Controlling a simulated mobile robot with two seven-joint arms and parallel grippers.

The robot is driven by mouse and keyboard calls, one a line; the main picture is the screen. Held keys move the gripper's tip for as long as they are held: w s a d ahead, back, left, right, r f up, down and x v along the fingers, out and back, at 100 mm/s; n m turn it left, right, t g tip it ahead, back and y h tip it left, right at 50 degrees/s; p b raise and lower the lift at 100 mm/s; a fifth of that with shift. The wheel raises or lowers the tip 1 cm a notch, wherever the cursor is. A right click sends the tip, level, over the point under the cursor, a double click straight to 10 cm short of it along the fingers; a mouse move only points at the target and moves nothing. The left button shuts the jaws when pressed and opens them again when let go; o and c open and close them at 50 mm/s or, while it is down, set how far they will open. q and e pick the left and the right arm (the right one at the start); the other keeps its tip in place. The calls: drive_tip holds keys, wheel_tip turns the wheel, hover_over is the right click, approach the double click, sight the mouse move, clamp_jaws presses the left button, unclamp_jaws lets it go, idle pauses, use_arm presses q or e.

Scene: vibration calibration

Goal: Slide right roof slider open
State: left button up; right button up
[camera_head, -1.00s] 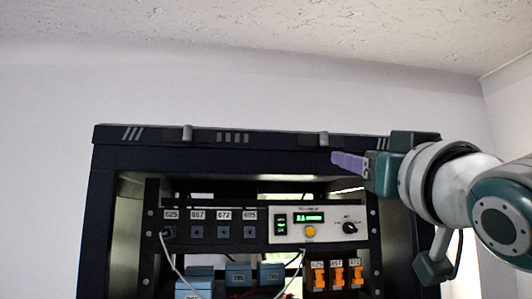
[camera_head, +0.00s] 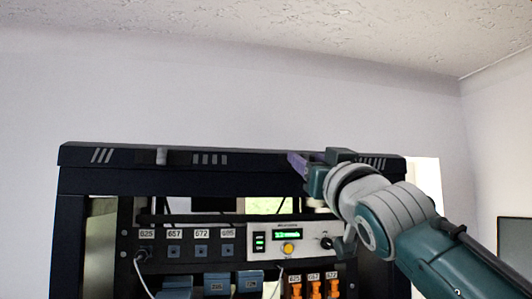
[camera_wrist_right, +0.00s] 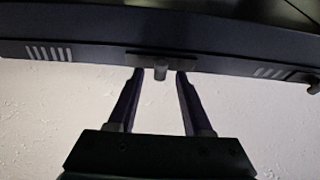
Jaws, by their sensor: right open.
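The right roof slider is a small grey knob (camera_wrist_right: 160,70) on a dark plate, on the front edge of the cabinet roof (camera_head: 226,158). In the right wrist view it stands between the two fingertips of my right gripper (camera_wrist_right: 159,77), with a gap on either side. In the head view my right gripper (camera_head: 297,163) is at the roof edge and hides this slider. The gripper is open and holds nothing. The left roof slider (camera_head: 161,156) is further left on the same edge, and its knob also shows at the right of the wrist view (camera_wrist_right: 313,88). My left gripper is out of view.
Below the roof, the cabinet holds a panel with a green display (camera_head: 288,235), a yellow button (camera_head: 288,248), blue blocks (camera_head: 249,281) and orange switches (camera_head: 314,288). A white cable (camera_head: 143,275) hangs at left. The wall above the roof is clear.

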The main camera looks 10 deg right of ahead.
clamp_jaws()
idle(0.5)
idle(1.0)
